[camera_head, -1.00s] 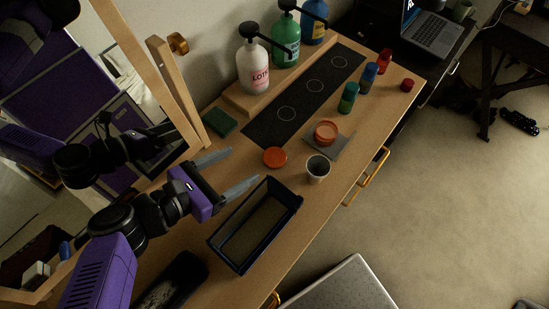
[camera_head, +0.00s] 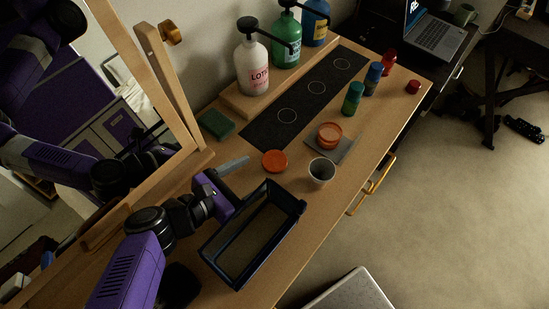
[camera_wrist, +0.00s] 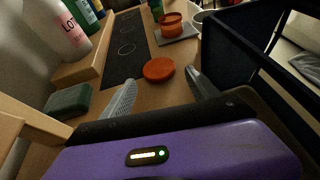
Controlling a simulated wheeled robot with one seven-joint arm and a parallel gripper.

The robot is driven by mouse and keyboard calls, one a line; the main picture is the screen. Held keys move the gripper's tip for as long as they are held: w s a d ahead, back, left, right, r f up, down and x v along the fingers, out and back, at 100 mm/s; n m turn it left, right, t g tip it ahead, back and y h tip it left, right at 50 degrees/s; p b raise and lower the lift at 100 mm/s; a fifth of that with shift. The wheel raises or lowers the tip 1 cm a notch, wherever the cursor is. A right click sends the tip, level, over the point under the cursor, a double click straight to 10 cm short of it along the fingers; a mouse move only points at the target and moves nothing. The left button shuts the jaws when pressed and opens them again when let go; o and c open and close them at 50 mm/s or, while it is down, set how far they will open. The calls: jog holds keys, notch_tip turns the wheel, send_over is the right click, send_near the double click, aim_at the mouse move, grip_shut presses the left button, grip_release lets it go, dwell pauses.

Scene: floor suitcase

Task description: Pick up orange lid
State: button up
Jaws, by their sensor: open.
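The orange lid (camera_head: 275,161) lies flat on the wooden desk, between the black mat and the dark tray. In the wrist view the orange lid (camera_wrist: 159,69) is just ahead of the fingertips, roughly midway between them. My gripper (camera_wrist: 160,90) is open and empty, with its two grey fingers spread and apart from the lid. In the head view one finger of my gripper (camera_head: 234,164) shows left of the lid; the other is hidden behind the tray.
The dark open tray (camera_head: 296,205) stands close beside my gripper. A grey cup (camera_head: 321,171) and an orange jar (camera_head: 329,135) on a grey square are right of the lid. A green sponge (camera_head: 215,124), lotion bottle (camera_head: 252,67) and leaning mirror frame (camera_head: 160,90) are at the wall side.

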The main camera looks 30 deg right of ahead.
aim_at(273, 161)
jog(key=shift+p+x, duration=1.2)
jog(key=shift+x, duration=2.3)
jog(key=shift+w, duration=0.15)
jog(key=shift+r, duration=0.1)
jog(key=c, duration=1.1)
